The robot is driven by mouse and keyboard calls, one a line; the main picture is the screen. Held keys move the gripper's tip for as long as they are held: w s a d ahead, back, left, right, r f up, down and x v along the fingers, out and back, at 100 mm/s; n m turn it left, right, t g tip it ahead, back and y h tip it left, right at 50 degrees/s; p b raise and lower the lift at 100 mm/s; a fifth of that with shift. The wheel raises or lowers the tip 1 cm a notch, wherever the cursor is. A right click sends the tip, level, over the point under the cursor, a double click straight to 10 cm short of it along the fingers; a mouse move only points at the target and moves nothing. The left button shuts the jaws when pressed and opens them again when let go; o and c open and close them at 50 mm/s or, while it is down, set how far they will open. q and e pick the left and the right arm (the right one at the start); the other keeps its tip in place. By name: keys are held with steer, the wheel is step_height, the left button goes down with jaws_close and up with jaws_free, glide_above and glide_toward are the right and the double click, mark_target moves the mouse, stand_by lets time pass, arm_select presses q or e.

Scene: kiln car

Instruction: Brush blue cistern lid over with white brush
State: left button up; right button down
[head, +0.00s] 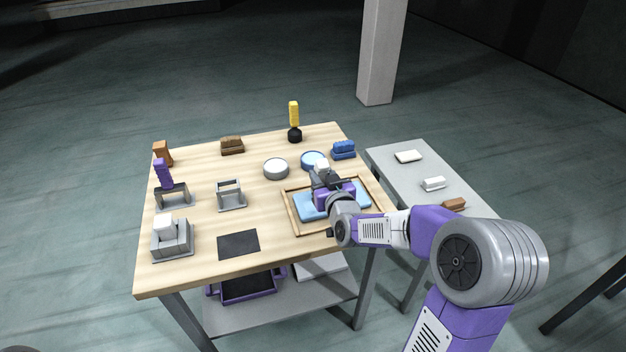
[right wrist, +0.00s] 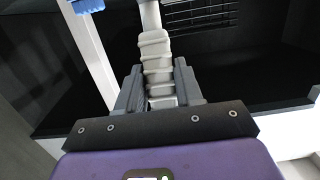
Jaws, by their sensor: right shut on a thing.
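The blue cistern lid (head: 308,207) lies flat in a shallow wooden frame (head: 292,216) at the right of the table. My right gripper (head: 326,178) is over the lid and hides part of it. It is shut on the white brush (head: 322,164), whose pale top shows above the jaws. In the right wrist view, the brush's ridged pale handle (right wrist: 157,62) stands between the fingers of my right gripper (right wrist: 158,88). The bristles are hidden, so I cannot tell whether they touch the lid. My left gripper is out of view.
Round white (head: 276,169) and blue (head: 312,160) dishes and blue blocks (head: 343,150) stand behind the frame. A yellow-handled brush (head: 294,115) stands upright at the back. Grey stands, one empty (head: 231,194), occupy the left. A side table (head: 415,172) adjoins the right. Bare wood surrounds the dark mat (head: 238,244).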

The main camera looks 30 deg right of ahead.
steer(key=shift+s+d, duration=0.15)
steer(key=shift+d, duration=0.4)
steer(key=shift+w+a+p, duration=0.1)
steer(key=shift+w+a, duration=0.15)
steer(key=shift+a, duration=0.7)
steer(key=shift+w+a+p, duration=0.1)
steer(key=shift+w+a, duration=0.1)
steer(key=shift+a, duration=0.75)
steer(key=shift+w+a+p, duration=0.1)
steer(key=shift+w+a, duration=0.15)
steer(key=shift+a, duration=0.7)
step_height(320, 180, up, 7)
steer(key=p, duration=0.5)
